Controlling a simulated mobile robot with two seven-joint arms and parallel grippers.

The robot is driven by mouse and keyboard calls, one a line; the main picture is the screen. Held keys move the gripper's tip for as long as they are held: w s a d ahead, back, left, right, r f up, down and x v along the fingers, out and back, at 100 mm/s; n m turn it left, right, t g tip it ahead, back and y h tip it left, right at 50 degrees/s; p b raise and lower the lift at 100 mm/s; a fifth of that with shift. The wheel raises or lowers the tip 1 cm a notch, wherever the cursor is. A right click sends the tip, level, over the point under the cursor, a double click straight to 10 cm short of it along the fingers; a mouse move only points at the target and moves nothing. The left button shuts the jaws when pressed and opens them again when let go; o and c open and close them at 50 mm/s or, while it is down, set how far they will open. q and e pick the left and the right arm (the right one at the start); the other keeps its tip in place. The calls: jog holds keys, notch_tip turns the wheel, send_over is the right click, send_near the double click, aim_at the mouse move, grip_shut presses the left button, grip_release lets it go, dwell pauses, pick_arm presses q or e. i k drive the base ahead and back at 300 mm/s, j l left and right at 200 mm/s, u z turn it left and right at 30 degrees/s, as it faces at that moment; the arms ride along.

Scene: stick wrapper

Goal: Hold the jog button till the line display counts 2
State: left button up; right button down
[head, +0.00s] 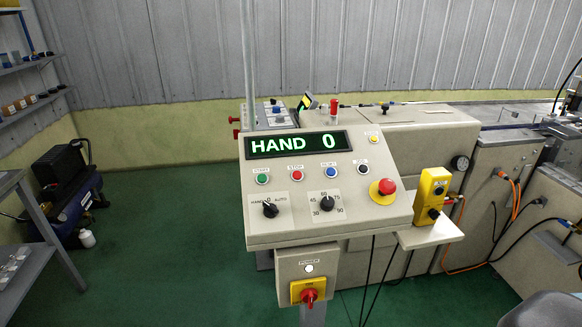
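The line display (297,144) on the sloped control panel (290,225) reads "HAND 0" in green. Below it is a row of small buttons: green (262,179), red (297,175), blue (330,172) and black (363,169). The black one has a short label that may read JOG, but the lettering is too small to be sure. The mode selector (270,210), marked HAND and AUTO, sits at lower left of the panel. Neither gripper shows in the head view, and nothing touches the panel.
A red emergency-stop button (383,191) and a numbered dial (327,204) are on the panel. A yellow box (432,193) with black controls stands at its right. A yellow-red power switch (309,292) is below. Green floor (180,240) lies open at left, beside shelving and a compressor (68,190).

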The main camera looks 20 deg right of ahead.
aim_at(363, 169)
jog(key=z, duration=1.25)
